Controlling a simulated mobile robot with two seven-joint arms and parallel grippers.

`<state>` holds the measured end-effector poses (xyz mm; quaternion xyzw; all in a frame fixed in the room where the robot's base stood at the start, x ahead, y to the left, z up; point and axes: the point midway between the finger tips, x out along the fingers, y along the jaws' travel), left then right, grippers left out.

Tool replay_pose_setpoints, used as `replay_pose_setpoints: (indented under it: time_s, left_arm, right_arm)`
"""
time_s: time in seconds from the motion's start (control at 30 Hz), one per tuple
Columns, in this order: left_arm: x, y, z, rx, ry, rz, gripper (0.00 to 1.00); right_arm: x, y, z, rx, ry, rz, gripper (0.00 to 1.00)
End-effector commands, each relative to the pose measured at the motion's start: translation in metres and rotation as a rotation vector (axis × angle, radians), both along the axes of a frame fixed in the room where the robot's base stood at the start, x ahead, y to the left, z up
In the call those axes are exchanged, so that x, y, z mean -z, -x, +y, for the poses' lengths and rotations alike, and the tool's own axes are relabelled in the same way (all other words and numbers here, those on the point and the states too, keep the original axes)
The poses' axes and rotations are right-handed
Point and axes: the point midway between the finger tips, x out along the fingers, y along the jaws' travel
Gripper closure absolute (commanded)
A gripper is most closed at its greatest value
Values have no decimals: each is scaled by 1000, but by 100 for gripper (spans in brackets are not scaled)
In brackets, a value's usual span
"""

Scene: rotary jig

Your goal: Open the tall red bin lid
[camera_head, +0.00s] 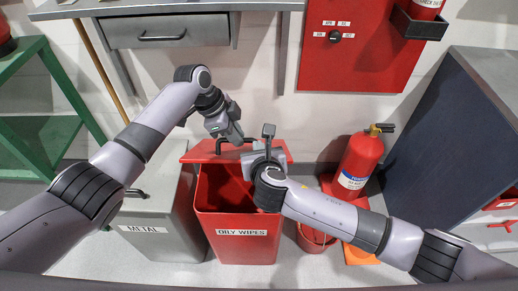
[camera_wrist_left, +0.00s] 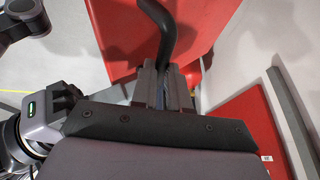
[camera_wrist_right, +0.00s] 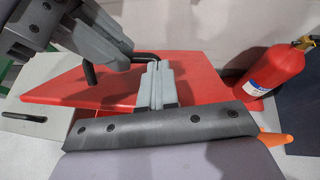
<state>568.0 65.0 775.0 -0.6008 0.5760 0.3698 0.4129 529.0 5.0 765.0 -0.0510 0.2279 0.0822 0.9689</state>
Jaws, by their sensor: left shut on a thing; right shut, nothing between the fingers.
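The tall red bin (camera_head: 236,238), labelled OILY WIPES, stands in the middle of the head view with its inside showing. Its red lid (camera_head: 200,151) is raised at the back of the opening; it also shows in the right wrist view (camera_wrist_right: 85,90). My left gripper (camera_head: 236,141) is shut on the lid's black bar handle (camera_wrist_left: 168,35), seen between the fingers in the left wrist view. My right gripper (camera_wrist_right: 158,85) is shut and empty, close to the lid. In the head view my right wrist hides part of the bin's right rim and the lid.
A grey METAL bin (camera_head: 150,228) stands left of the red bin. A fire extinguisher (camera_head: 360,162), a red bucket (camera_head: 314,236) and an orange cone (camera_head: 358,254) are on the right. A grey drawer bench (camera_head: 165,31) is above left, a dark cabinet (camera_head: 440,135) right.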

Motion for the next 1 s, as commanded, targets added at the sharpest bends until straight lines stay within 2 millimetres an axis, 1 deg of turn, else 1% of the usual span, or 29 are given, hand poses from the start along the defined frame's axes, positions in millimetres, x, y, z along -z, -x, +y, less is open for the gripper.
replay_pose_setpoints:
  time_s: [0.03,0.1,0.33,0.37,0.4,0.43,0.77,0.87,1.0]
  left_arm:
    - [7,-2,6,-11,-14,-8,100]
    - [7,-2,6,-11,-14,-8,100]
    - [7,-2,6,-11,-14,-8,100]
    - [7,-2,6,-11,-14,-8,82]
    - [7,-2,6,-11,-14,-7,69]
    - [7,-2,6,-11,-13,-7,60]
    - [2,-2,3,-7,-7,-9,60]
    - [-5,-2,5,-6,-6,-11,60]
    - [-22,-1,12,-6,-7,-13,60]
  right_arm:
    - [-4,-5,0,1,0,-4,100]
    - [-9,-9,0,1,-1,-3,100]
    - [-8,-9,0,0,-1,-1,100]
    - [-8,-9,0,0,-1,-1,100]
    - [-8,-9,0,1,-1,-1,100]
    - [-8,-9,0,1,-1,-1,100]
    - [-6,-9,-1,3,2,4,100]
    - [-6,-9,-2,3,2,5,100]
    - [-5,-9,-2,4,4,6,100]
